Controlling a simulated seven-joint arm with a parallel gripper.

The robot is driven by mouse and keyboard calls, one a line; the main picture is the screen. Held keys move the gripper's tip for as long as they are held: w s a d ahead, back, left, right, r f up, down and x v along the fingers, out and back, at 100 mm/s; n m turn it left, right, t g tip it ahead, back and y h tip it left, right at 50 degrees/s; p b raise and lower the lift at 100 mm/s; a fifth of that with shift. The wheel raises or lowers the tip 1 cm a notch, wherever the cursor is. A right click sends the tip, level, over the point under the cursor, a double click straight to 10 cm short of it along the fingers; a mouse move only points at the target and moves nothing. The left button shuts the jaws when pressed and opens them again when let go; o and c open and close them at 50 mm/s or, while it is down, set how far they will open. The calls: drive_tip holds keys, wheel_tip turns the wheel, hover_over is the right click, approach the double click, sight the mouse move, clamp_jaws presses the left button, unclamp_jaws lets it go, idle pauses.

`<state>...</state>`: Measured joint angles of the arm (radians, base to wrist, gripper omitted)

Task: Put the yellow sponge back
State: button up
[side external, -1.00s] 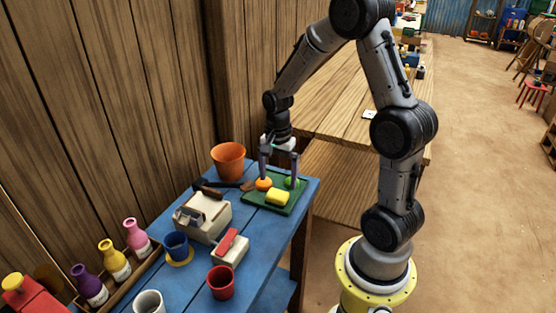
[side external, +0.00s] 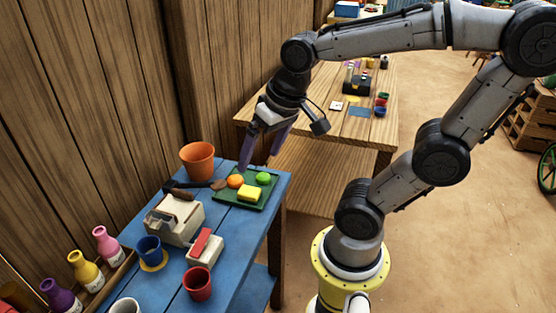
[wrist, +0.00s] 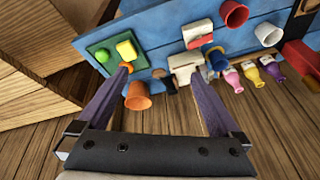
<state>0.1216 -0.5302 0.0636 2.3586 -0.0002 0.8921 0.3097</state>
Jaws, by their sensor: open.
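The yellow sponge (side external: 249,193) lies on the green tray (side external: 228,195) at the far end of the blue table. An orange ball (side external: 235,181) and a green ball (side external: 263,178) are on the tray beside it. In the wrist view the sponge (wrist: 126,50) shows near the tip of the left finger, with the green ball (wrist: 101,56) next to it; the orange ball is largely hidden by that finger. My gripper (side external: 258,165) is open and empty, tilted above the back of the tray, apart from the sponge. It also shows in the wrist view (wrist: 162,82).
A white scale (side external: 174,218), a red-topped block (side external: 205,247), a blue cup (side external: 149,249) and a red cup (side external: 198,284) stand nearer. Bottles (side external: 86,270) fill a rack at left.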

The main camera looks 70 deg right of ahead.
drive_tip(key=s+a+n, duration=0.1)
drive_tip(key=s+n+t, duration=0.1)
drive_tip(key=s+n, duration=0.1)
drive_tip(key=s+a+n, duration=0.1)
drive_tip(key=n, duration=0.1)
drive_tip(key=shift+s+a+r+t, duration=0.25)
drive_tip(key=shift+a+t, duration=0.05)
idle(0.9)
